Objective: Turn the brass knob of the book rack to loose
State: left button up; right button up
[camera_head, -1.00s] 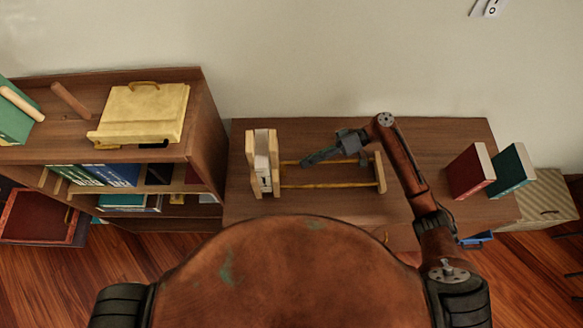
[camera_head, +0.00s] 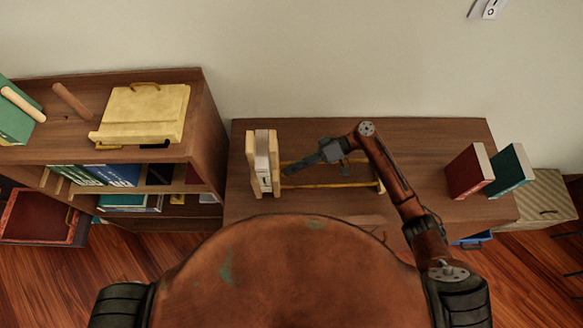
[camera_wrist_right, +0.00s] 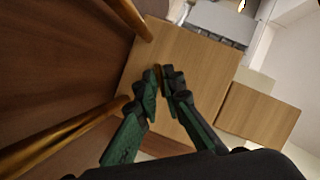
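The book rack has wooden end panels (camera_head: 251,165) and brass-coloured rods (camera_head: 325,185). A pale book stands upright between the wooden panels at its left. My right gripper (camera_head: 286,170) reaches left over the rods, its tips close to the panel beside the book. In the right wrist view its two dark green fingers (camera_wrist_right: 161,76) are slightly apart in front of a wooden panel (camera_wrist_right: 185,50). A small brass-coloured bit (camera_wrist_right: 188,70), possibly the knob, shows by the right fingertip, mostly hidden; I cannot tell whether they touch. My left gripper is out of view.
A red book (camera_head: 467,172) and a green book (camera_head: 510,170) stand at the right of the table (camera_head: 425,140). The table between rack and red book is clear apart from my arm.

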grip_shut()
jog(key=n+t+b, duration=0.1)
jog(key=n+t, duration=0.1)
jog(key=n, duration=0.2)
jog(key=shift+s+h, duration=0.15)
jog(key=shift+h, duration=0.25)
jog(key=n+t+b, duration=0.2)
jog(key=n+b, duration=0.1)
jog(key=shift+t, duration=0.4)
jog(key=shift+r+n, duration=0.1)
jog(key=shift+n, duration=0.2)
jog(key=shift+o, duration=2.3)
grip_release()
